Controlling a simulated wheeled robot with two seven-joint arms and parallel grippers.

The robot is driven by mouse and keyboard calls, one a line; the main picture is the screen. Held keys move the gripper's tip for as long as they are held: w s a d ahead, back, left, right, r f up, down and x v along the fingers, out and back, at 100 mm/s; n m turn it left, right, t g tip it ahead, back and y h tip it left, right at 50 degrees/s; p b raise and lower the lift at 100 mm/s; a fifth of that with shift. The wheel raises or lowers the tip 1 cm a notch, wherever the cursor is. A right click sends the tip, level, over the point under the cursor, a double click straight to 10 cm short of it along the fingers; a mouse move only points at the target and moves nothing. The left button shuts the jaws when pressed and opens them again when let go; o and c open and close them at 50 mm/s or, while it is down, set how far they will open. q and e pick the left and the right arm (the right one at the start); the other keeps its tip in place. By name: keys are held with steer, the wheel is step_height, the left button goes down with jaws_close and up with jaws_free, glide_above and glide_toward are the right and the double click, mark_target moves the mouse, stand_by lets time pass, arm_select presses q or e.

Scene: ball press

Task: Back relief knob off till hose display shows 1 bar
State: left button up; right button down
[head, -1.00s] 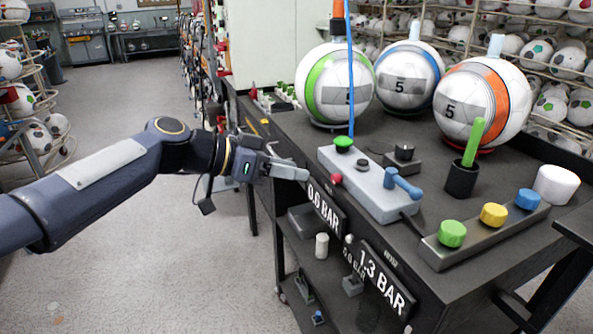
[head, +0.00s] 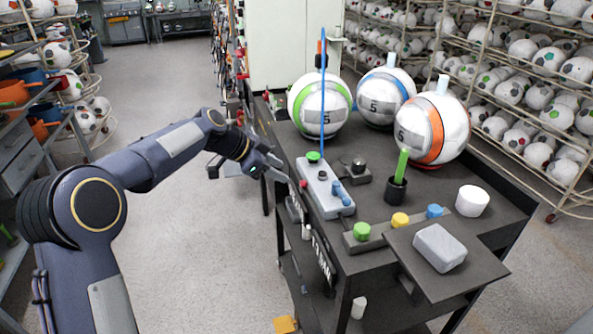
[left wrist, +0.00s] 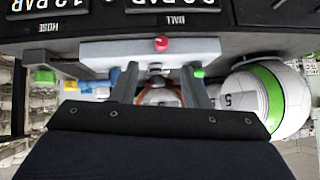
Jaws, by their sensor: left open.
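A red knob (head: 303,183) sticks out of the front of a grey valve box (head: 322,200) on the bench. In the left wrist view the red knob (left wrist: 161,43) lies beyond and between my fingertips, apart from them. My left gripper (head: 284,170) is open and empty in front of the box; its fingers (left wrist: 160,85) are spread. The hose display (left wrist: 47,5) is upside down and cut off at the top of the wrist view, its reading starting with 1. The ball display (left wrist: 180,3) is cut off too. My right gripper is out of view.
Several balls, including a green-banded one (head: 320,105), stand behind the box. A blue hose (head: 323,90) rises from its green cap (head: 313,156). A black knob (head: 359,163) and coloured buttons (head: 400,220) sit to the right.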

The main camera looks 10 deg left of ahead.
mark_target(303, 184)
arm_select(q)
steer(key=p+x, duration=0.1)
steer(key=x, duration=0.7)
steer(key=shift+p, duration=0.3)
steer(key=shift+a+f, duration=0.1)
steer(key=shift+a, duration=0.05)
jaws_close()
steer(key=n+g+h+p, duration=0.1)
steer(key=g+p, duration=0.1)
steer(key=p, duration=0.1)
steer(key=w+n+g+h+p, duration=0.1)
steer(key=g+p, duration=0.1)
steer(key=p, duration=0.1)
steer(key=shift+a, duration=0.2)
jaws_free()
